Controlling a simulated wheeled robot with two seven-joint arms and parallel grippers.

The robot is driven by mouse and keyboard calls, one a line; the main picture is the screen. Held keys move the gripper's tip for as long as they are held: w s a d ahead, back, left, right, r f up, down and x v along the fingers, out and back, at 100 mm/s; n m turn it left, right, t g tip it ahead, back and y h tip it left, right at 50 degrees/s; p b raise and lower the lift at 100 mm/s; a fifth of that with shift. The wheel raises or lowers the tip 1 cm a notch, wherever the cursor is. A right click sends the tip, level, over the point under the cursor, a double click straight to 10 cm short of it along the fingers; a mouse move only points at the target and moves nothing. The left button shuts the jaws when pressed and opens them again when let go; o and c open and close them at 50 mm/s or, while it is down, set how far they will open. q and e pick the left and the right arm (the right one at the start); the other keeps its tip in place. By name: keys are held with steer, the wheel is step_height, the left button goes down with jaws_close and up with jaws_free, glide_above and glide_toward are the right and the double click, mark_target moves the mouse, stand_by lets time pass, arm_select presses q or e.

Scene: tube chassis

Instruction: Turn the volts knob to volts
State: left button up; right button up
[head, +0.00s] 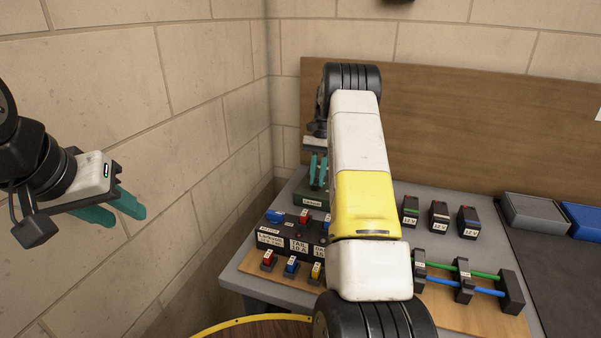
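My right gripper (318,171) points down at the back left of the grey table, behind my own white and yellow arm. Its teal fingertips are close together over a dark green box (312,198) with a small white label. I cannot tell whether they touch the box or hold anything. No volts knob can be made out; the fingers and arm hide part of the box. My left gripper (118,208) is at the far left, in front of the wall, away from the table. Its teal fingers are apart and empty.
A black labelled box (290,237) with red and blue parts stands in front of the green box. Small coloured blocks (292,265) sit near the table's front edge. At right are several black blocks (440,215) and a rack with green and blue rods (478,282).

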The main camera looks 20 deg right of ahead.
steer(key=o, duration=0.4)
steer(key=shift+o, duration=0.2)
steer(key=v, duration=0.8)
steer(key=shift+s+a+r, duration=0.1)
